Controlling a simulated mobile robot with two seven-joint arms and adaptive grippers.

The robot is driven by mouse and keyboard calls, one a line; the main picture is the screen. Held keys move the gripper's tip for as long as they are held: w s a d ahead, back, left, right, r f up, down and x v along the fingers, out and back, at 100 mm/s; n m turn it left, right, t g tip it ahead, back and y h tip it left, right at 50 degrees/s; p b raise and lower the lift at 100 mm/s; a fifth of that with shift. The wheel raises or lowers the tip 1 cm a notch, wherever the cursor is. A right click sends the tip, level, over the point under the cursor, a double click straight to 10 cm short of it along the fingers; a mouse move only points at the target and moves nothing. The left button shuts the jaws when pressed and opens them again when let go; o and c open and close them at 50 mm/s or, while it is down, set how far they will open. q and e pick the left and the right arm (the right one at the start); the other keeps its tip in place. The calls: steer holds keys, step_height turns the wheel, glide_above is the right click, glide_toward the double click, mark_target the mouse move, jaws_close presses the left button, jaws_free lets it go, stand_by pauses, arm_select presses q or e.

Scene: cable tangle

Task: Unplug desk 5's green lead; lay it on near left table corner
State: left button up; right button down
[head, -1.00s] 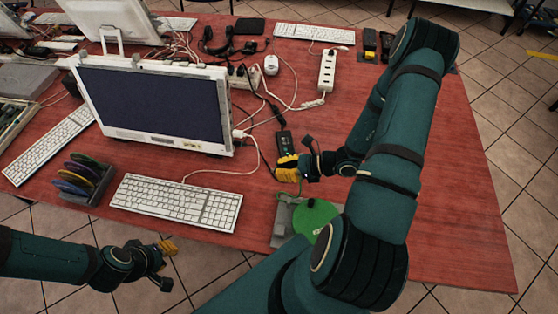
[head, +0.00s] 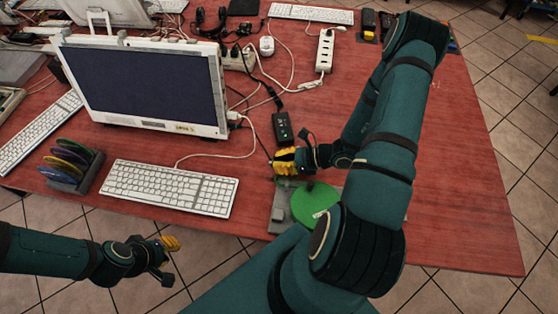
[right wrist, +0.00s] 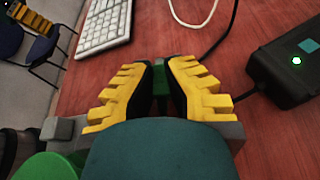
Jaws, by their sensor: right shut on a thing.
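The lead's cord cannot be made out. The black box (head: 282,127) with a green light lies just beyond this gripper, apart from it; it also shows in the right wrist view (right wrist: 290,70). My left gripper (head: 172,258) hangs off the table's near edge; its finger opening is unclear.
A green disc (head: 314,203) on a grey base sits near the front edge. A white keyboard (head: 170,188), a monitor (head: 145,88) and a rack of discs (head: 68,165) stand left. A white power strip (head: 325,50) lies behind. The table's right part (head: 455,200) is bare.

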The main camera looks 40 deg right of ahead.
steer(key=c, duration=1.1)
jaws_free()
steer(key=shift+o, duration=0.2)
steer(key=v, duration=1.2)
steer(key=shift+r, duration=0.1)
